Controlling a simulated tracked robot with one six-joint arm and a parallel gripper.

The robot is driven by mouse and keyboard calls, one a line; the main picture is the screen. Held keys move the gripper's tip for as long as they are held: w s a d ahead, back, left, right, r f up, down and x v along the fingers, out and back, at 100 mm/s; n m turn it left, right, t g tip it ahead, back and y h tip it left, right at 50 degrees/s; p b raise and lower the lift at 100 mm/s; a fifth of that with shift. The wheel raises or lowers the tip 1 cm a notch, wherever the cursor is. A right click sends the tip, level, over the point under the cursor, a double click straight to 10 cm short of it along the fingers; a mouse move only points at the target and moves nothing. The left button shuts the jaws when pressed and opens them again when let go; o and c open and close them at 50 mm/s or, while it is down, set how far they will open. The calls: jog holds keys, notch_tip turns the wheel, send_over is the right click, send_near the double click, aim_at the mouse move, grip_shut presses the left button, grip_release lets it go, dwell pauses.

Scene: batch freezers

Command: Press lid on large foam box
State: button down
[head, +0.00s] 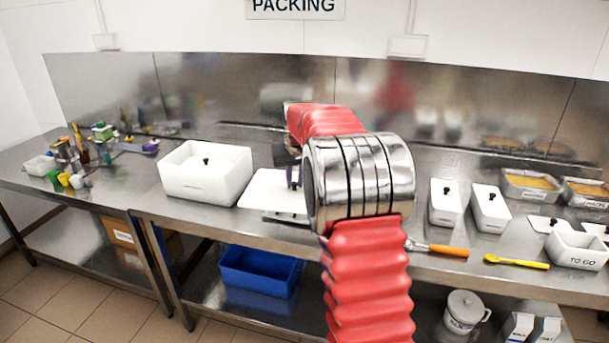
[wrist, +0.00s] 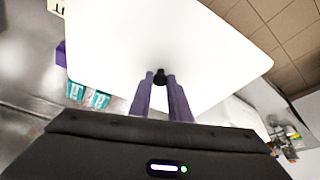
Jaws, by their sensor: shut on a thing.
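The large white foam box (head: 205,185) stands on the steel table left of centre in the head view. A black knob shows within its top outline; I cannot tell what it belongs to. A flat white lid (head: 262,188) is just right of the box, apart from it. My gripper (head: 293,178) is at the lid, partly hidden by my red arm. In the wrist view, my gripper's purple fingers (wrist: 160,88) are shut on the lid's black knob (wrist: 160,74), with the white lid (wrist: 150,35) spread beyond. I cannot tell whether the lid touches the table.
Two smaller white boxes (head: 446,202) (head: 490,207), an orange-handled tool (head: 445,250) and a yellow spoon (head: 516,262) lie right of my arm. Food trays (head: 530,186) and a TO GO box (head: 576,250) are farther right. Small clutter (head: 75,165) fills the left table. A blue bin (head: 260,270) sits below.

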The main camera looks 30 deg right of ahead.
jog(key=s+a+f+n, duration=0.1)
jog(key=s+a+f, duration=0.2)
jog(key=a, duration=0.6)
jog(key=s+a+f+n+y, duration=0.1)
jog(key=s+a+f, duration=0.3)
jog(key=a, duration=0.5)
jog(key=s+a+f+n, duration=0.2)
jog(key=s+a+f, duration=0.2)
jog(key=a+f, duration=0.3)
jog(key=a, duration=0.3)
jog(key=shift+s+y, duration=0.2)
jog(key=shift+y, duration=0.2)
